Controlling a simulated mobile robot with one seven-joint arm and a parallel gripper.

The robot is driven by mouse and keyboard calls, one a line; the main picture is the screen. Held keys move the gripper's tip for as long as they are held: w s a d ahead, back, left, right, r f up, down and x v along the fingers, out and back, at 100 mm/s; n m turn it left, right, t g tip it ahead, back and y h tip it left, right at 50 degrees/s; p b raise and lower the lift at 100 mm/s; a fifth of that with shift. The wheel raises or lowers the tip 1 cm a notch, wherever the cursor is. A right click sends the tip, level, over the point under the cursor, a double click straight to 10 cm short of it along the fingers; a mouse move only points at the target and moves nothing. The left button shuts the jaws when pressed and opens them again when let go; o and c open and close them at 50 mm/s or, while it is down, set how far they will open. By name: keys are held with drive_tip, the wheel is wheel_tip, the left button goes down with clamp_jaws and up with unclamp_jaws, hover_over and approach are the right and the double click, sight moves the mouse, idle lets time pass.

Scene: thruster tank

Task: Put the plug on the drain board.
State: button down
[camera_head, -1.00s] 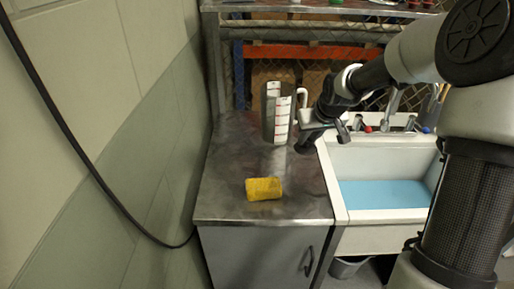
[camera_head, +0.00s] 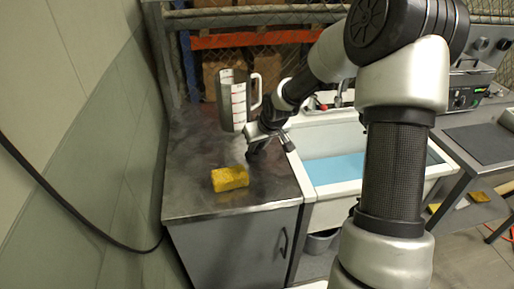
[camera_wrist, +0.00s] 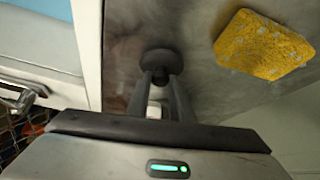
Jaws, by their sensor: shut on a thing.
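The plug (camera_wrist: 160,60) is a dark round piece at the fingertips of my gripper (camera_wrist: 160,78) in the wrist view. My gripper is shut on it. The drain board (camera_head: 192,150) is the worn steel top left of the sink in the head view; its grey surface also fills the upper middle of the wrist view (camera_wrist: 200,85). In the head view my gripper (camera_head: 257,148) holds the plug low over the board's right side, near the sink rim. I cannot tell whether the plug touches the board.
A yellow sponge (camera_head: 229,179) lies on the board, left of my gripper. A measuring jug (camera_head: 233,100) stands behind, close to my wrist. The sink (camera_head: 312,145) with blue water is to the right. The board's front left is clear.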

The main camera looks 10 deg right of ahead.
drive_tip(key=shift+f, duration=0.2)
drive_tip(key=shift+f, duration=0.1)
drive_tip(key=c, duration=1.6)
unclamp_jaws()
drive_tip(key=shift+o, duration=0.2)
drive_tip(key=shift+r, duration=0.35)
drive_tip(key=p+v, duration=0.3)
drive_tip(key=v, duration=0.8)
drive_tip(key=shift+s+r, duration=0.25)
